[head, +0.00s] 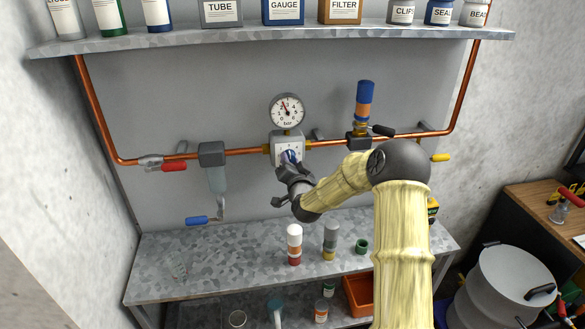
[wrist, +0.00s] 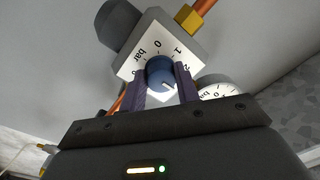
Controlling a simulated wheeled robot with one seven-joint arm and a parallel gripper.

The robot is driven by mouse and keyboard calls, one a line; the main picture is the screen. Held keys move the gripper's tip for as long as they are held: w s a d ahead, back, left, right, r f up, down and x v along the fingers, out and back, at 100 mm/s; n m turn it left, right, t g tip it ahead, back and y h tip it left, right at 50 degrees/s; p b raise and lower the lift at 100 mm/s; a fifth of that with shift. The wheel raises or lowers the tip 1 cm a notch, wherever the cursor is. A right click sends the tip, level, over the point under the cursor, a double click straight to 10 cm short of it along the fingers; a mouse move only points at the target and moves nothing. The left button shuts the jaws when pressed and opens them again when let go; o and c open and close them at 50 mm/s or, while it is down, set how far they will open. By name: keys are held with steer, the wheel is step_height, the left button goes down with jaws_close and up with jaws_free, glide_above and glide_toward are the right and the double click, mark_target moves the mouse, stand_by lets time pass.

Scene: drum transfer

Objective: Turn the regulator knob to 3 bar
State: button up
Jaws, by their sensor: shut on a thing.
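The blue regulator knob (wrist: 158,70) sits on a white dial plate (wrist: 139,61) marked with numbers and "bar". In the wrist view its white pointer line is at the lower right, near the knob's edge; the number it points to is hidden by a finger. My gripper (wrist: 161,86) is shut on the knob, one finger at each side. In the head view my gripper (head: 291,170) reaches the regulator (head: 286,147) from below right and covers part of the knob. The round gauge (head: 287,111) stands above the regulator, its red needle pointing up and left.
A copper pipe (head: 245,152) runs along the wall through the regulator. A valve with a red handle (head: 174,167) and a blue-handled drain (head: 197,220) are left. A blue-orange cylinder (head: 364,103) stands right. Bottles stand on the metal bench (head: 215,245) below.

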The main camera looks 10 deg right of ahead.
steer(key=shift+d, duration=0.1)
stand_by(0.3)
steer(key=o, duration=1)
steer(key=shift+c, duration=0.2)
steer(key=shift+s, duration=0.15)
steer(key=s+b, duration=0.5)
steer(key=s, duration=1.2)
steer(key=shift+d+f, duration=0.2)
steer(key=shift+s, duration=0.1)
